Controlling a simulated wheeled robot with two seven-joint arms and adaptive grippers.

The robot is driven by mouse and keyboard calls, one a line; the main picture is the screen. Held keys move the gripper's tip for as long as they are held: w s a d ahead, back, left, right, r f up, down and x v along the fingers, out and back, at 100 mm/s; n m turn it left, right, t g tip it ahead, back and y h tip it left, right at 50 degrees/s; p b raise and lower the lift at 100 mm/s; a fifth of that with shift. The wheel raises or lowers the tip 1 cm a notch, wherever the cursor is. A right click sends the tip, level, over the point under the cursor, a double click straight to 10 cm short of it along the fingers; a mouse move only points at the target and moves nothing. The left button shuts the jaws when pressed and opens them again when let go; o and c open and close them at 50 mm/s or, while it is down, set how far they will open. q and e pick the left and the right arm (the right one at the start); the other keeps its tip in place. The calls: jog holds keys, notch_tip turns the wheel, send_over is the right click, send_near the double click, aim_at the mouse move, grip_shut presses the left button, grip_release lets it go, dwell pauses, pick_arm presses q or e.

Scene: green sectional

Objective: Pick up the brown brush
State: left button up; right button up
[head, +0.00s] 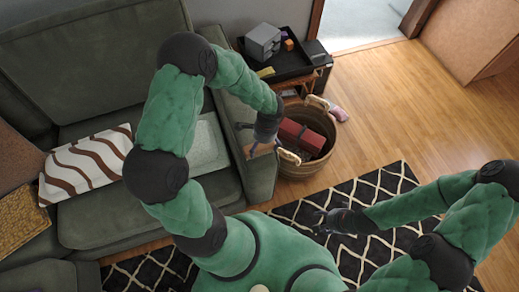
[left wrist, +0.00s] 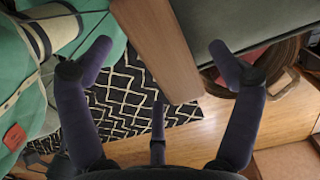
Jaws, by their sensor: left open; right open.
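A long brown wooden piece (left wrist: 152,40), apparently the brown brush, lies between the fingers of my left gripper in the left wrist view. No bristles show, so I cannot be sure what it is. In the head view, a small brown patch (head: 259,151) shows at the front of the sofa arm, just below my left gripper (head: 260,138), which hides part of it. The left gripper (left wrist: 159,48) is open, with a gap on both sides of the brown piece. My right gripper (head: 326,220) is open and empty above the patterned rug.
The green sofa (head: 90,110) with a striped pillow (head: 88,165) fills the left. A wicker basket (head: 292,168) holding a red item (head: 301,136) stands beside the sofa arm. A black tray (head: 290,68) with small items is behind it. Wooden floor (head: 390,110) is clear at right.

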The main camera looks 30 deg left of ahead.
aim_at(261, 148)
pick_arm(q)
jog(key=f, duration=0.1)
jog(key=f+b, duration=0.1)
jog(key=f, duration=0.1)
jog(key=f+b, duration=0.1)
jog(key=shift+s+a+f, duration=0.1)
jog(key=shift+s+f, duration=0.05)
jog(key=shift+s, duration=0.1)
jog(key=c, duration=1.5)
jog(key=shift+o, duration=0.2)
jog(key=shift+r+p, duration=0.65)
jog(key=shift+r, duration=0.25)
jog(key=s+d+r+p, duration=0.6)
jog(key=s+d+r, duration=0.3)
jog(key=d+r, duration=0.1)
jog(key=shift+d+r, duration=0.3)
jog(key=shift+r, duration=0.4)
jog(key=shift+s, duration=0.1)
